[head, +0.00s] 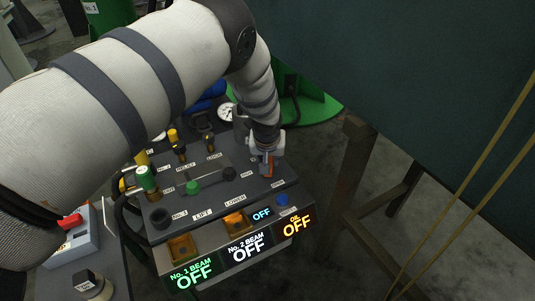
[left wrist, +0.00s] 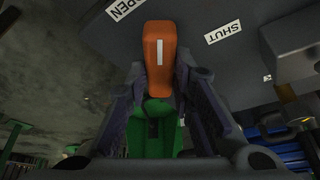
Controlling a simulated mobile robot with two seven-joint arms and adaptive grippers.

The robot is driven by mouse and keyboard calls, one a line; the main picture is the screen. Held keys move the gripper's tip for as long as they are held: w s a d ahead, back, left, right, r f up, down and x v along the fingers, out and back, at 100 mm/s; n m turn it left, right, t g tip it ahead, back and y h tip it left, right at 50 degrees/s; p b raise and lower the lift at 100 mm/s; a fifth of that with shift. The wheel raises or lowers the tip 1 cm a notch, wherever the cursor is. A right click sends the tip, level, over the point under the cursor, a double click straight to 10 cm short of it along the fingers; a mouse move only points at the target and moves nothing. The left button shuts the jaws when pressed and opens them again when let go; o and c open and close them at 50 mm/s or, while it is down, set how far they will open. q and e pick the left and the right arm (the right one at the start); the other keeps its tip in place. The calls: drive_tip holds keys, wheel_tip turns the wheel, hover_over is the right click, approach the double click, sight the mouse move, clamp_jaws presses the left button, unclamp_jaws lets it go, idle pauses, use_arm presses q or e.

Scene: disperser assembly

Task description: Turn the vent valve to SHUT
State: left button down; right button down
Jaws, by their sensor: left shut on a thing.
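The orange vent valve handle (left wrist: 160,62) stands upright in the left wrist view, with a white line on its face. The OPEN label (left wrist: 128,6) is at its upper left and the SHUT label (left wrist: 224,32) at its upper right; the line points between them. My left gripper (left wrist: 160,80) has its two dark fingers on either side of the handle's lower part and is shut on it. In the head view the gripper (head: 266,153) is at the right part of the control panel (head: 215,183), with a little of the orange handle (head: 268,170) showing. My right gripper is not in view.
A wooden trestle (head: 350,175) stands to the right. My left arm covers the upper left.

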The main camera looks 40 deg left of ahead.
use_arm(q)
drive_tip(key=m+h, duration=0.1)
drive_tip(key=m, duration=0.1)
drive_tip(key=shift+a+r+m+t+p, duration=0.1)
drive_tip(key=shift+a+m+t+p, duration=0.05)
drive_tip(key=shift+m+t+p, duration=0.2)
drive_tip(key=m+h, duration=0.1)
drive_tip(key=m, duration=0.1)
drive_tip(key=shift+m, duration=0.35)
drive_tip(key=m, duration=0.1)
drive_tip(key=m+h+b, duration=0.1)
drive_tip(key=shift+a+f+m, duration=0.1)
drive_tip(key=shift+f+m, duration=0.15)
drive_tip(key=shift+m, duration=0.05)
drive_tip(key=shift+m+h+b, duration=0.7)
drive_tip(key=shift+m+b, duration=0.35)
drive_tip(key=shift+m, duration=0.35)
drive_tip(key=shift+s+r+m, duration=0.1)
drive_tip(key=shift+m, duration=0.2)
drive_tip(key=c, duration=1.4)
unclamp_jaws()
drive_tip(key=shift+r, duration=0.15)
drive_tip(key=v, duration=0.7)
drive_tip(key=shift+r, duration=0.15)
